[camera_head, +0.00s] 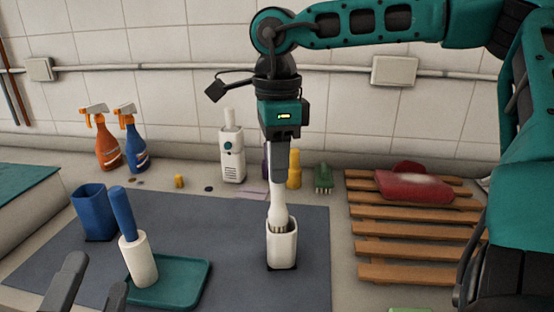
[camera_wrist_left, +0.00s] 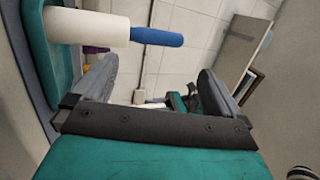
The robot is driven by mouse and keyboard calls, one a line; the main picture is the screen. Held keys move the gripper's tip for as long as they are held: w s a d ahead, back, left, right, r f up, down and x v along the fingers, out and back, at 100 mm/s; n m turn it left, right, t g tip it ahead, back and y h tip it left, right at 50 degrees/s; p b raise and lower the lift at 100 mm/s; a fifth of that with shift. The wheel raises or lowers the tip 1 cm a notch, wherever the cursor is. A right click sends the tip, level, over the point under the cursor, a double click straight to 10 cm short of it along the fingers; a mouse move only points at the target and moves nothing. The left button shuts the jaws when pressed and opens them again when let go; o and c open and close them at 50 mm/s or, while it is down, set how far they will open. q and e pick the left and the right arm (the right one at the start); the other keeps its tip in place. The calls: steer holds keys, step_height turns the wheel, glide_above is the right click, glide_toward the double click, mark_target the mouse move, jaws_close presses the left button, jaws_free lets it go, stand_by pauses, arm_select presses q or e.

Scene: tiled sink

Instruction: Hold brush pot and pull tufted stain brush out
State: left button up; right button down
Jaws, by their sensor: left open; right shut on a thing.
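The white tufted brush (camera_head: 278,205) stands upright, its handle in my right gripper (camera_head: 279,172), which points straight down. Its bristles show at the mouth of the white brush pot (camera_head: 283,250); whether their tips are below the rim is hard to tell. The pot stands upright on the dark grey mat. My left gripper (camera_head: 92,285) is open and empty at the bottom left, well left of the pot. Its two fingers also show apart in the left wrist view (camera_wrist_left: 157,92), with nothing between them.
A white roller with a blue handle (camera_head: 138,258) stands on a teal tray (camera_head: 185,280), between my left gripper and the pot. A blue cup (camera_head: 92,212) is behind it. A wooden slatted rack (camera_head: 385,248) lies to the right. Bottles line the wall.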

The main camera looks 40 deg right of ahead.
steer(key=shift+r+p, duration=1.4)
steer(key=shift+r, duration=0.6)
arm_select(q)
steer(key=n, duration=0.1)
steer(key=a+n+y, duration=0.2)
steer(key=shift+w+a+r+t, duration=0.1)
steer(key=shift+w+r+t, duration=0.15)
steer(key=shift+t, duration=0.15)
steer(key=shift+f, duration=0.2)
arm_select(e)
steer(key=shift+f, duration=0.2)
